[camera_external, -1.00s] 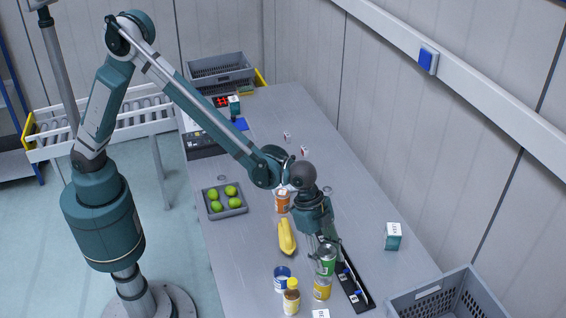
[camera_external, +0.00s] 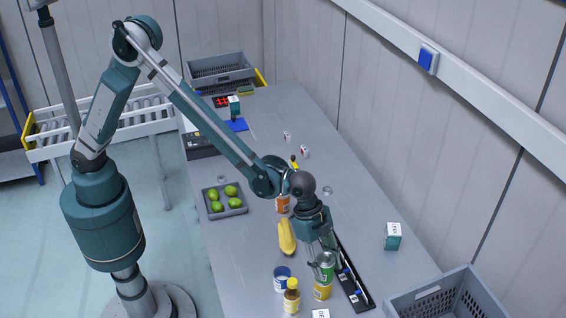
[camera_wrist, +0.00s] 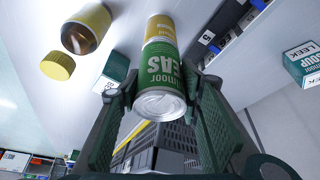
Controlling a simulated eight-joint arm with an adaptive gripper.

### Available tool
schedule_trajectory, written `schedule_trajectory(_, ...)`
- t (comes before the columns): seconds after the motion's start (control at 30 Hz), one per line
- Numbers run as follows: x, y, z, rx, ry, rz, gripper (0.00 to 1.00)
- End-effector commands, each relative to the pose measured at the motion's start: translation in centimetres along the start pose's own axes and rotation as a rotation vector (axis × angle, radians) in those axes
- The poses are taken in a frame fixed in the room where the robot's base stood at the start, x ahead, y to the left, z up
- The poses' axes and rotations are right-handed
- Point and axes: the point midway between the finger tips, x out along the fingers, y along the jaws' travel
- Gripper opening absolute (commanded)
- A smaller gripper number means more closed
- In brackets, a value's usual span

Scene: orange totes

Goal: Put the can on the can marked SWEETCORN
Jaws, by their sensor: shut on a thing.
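My gripper (camera_external: 322,262) is shut on a green can (camera_external: 325,270), which shows PEAS lettering in the wrist view (camera_wrist: 161,75). The green can is held upright. A yellow can (camera_external: 322,291) stands on the table directly below it; its label is too small to read. In the wrist view the yellow can (camera_wrist: 160,27) lines up with the far end of the green can. The two look very close or touching; I cannot tell which.
A black divided tray (camera_external: 352,283) lies close on the right. A banana (camera_external: 286,238) and a grey crate (camera_external: 450,298) are nearby.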

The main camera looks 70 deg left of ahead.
Motion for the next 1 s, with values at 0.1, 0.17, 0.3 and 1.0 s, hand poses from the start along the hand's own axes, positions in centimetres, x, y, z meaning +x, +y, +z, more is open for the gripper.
schedule_trajectory(0.1,0.3,0.0,0.1,0.0,0.0,0.0,0.15)
schedule_trajectory(0.17,0.2,0.0,0.1,0.0,0.0,0.0,0.43)
schedule_trajectory(0.3,0.2,0.0,0.1,0.0,0.0,0.0,0.5)
schedule_trajectory(1.0,-2.0,0.0,0.0,0.0,0.0,0.0,0.5)
